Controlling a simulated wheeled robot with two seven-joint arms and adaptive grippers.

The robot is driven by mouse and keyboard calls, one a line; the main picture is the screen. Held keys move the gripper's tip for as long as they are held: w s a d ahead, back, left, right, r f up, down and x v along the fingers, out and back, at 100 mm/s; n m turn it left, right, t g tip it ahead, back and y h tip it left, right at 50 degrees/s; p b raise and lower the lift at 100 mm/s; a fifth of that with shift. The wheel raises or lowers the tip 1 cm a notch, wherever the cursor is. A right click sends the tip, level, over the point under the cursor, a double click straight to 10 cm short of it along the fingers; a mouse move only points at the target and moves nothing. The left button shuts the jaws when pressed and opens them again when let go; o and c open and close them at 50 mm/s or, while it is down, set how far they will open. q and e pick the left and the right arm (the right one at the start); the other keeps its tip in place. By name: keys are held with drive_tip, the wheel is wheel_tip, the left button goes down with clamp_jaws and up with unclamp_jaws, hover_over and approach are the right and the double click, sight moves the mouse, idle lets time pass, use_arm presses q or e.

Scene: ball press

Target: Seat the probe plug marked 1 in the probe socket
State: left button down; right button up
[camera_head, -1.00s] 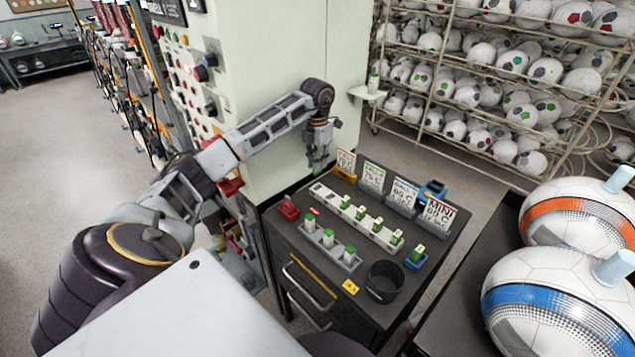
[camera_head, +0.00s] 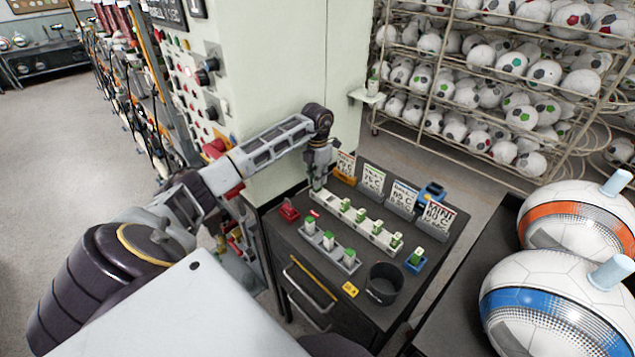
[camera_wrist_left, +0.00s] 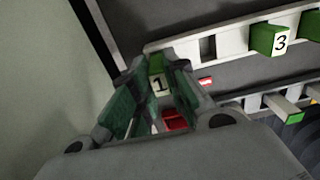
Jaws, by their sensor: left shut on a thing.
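My left gripper (camera_head: 318,186) points down at the left end of the long white rack (camera_head: 384,240). In the left wrist view its green-padded fingers (camera_wrist_left: 152,98) are shut on the plug marked 1 (camera_wrist_left: 158,84). The plug's lower end is hidden, so I cannot tell whether it is in the rack or just above it. Beside it, the white rack shows an empty slot (camera_wrist_left: 207,47), then a green plug marked 3 (camera_wrist_left: 268,40). I cannot tell which holder is the probe socket. My right gripper is not in view.
A grey rack (camera_head: 322,252) with green-topped plugs stands in front. A red holder (camera_head: 289,211) is at its left, a blue holder (camera_head: 415,264) at the right. A black cup (camera_head: 384,283) stands near the front. Sign cards (camera_head: 403,196) line the back; a pale machine wall (camera_head: 290,70) rises behind.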

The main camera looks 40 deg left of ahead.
use_arm(q)
drive_tip(key=shift+f, duration=0.95)
drive_tip(key=shift+f, duration=0.15)
drive_tip(key=c, duration=1.4)
unclamp_jaws()
drive_tip(key=shift+r+b, duration=0.8)
drive_tip(key=shift+r, duration=5.35)
